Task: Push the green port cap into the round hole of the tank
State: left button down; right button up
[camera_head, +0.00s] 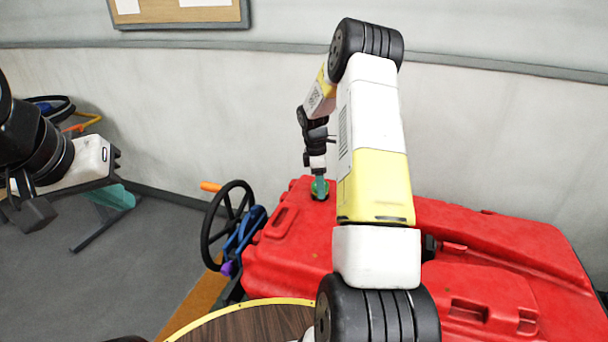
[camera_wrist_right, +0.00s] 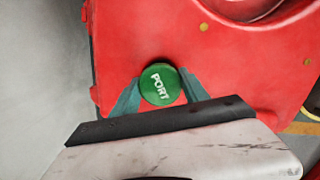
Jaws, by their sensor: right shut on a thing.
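The cap shows there as a small green spot at the tank's top. The round hole is hidden, and I cannot tell how deep the cap sits. My left gripper (camera_head: 108,190) is at the far left, away from the tank; its jaw opening is unclear.
A black handwheel (camera_head: 227,225) stands left of the tank, with blue and purple parts beside it. A round wooden top with a yellow rim (camera_head: 240,315) is in front. A wall (camera_head: 510,120) stands close behind the tank. Grey floor lies open at the left.

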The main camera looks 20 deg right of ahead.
jog(key=shift+f, duration=0.4)
jog(key=shift+f, duration=0.15)
jog(key=shift+f, duration=0.3)
jog(key=shift+s+f, duration=0.1)
jog(key=shift+f, duration=0.1)
dwell(0.6)
dwell(0.4)
jog(key=o, duration=1.3)
jog(key=shift+o, duration=0.6)
jog(key=shift+s, duration=0.1)
jog(key=shift+o, duration=1.4)
